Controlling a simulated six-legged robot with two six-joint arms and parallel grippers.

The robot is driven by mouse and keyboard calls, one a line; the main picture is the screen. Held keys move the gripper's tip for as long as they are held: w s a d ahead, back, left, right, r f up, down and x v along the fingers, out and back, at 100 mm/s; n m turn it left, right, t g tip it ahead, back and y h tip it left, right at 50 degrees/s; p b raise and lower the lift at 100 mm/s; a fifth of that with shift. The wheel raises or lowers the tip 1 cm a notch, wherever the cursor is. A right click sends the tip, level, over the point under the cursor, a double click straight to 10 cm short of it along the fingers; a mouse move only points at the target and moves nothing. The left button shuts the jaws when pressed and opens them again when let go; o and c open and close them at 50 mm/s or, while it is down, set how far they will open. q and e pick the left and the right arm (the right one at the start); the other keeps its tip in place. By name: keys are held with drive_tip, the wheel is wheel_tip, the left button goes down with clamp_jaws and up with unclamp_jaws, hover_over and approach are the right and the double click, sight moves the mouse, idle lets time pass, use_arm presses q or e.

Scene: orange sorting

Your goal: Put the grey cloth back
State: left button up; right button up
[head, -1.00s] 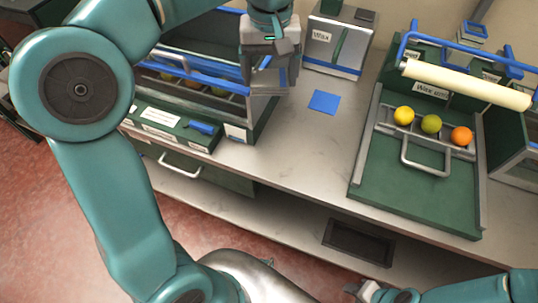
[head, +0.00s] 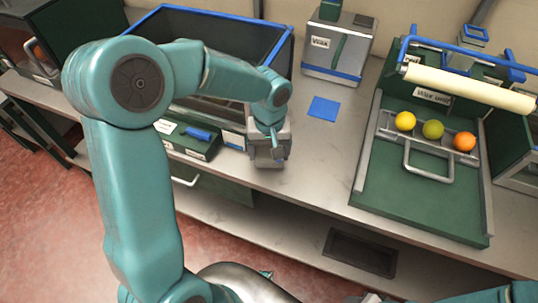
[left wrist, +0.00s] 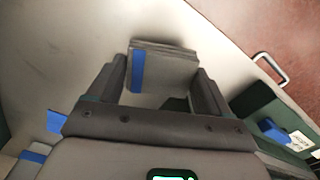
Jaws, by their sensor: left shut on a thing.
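The grey cloth (left wrist: 172,70) is a folded stack with a blue stripe in the left wrist view. It sits between the two fingers of my left gripper (left wrist: 165,88), which is shut on it. In the head view my left gripper (head: 268,158) points down over the front part of the counter, right of the green labelled box. The cloth is hard to make out there, and I cannot tell whether it touches the counter. A flat blue square (head: 323,108) lies on the counter behind and to the right of the gripper. My right gripper is barely visible at the bottom edge.
A blue-rimmed bin (head: 215,32) stands behind my left arm. A wax machine (head: 336,48) stands at the back. On the right, a green tray station (head: 415,200) holds a yellow, a green and an orange fruit under a pale roller (head: 468,85).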

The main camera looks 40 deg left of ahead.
sight(269, 154)
use_arm(q)
drive_tip(key=shift+f, duration=1.15)
drive_tip(key=shift+f, duration=0.15)
drive_tip(key=o, duration=1)
drive_tip(key=shift+r, duration=0.4)
wheel_tip(269, 154, up, 12)
drive_tip(key=shift+f+p, duration=0.2)
drive_tip(key=shift+p, duration=0.2)
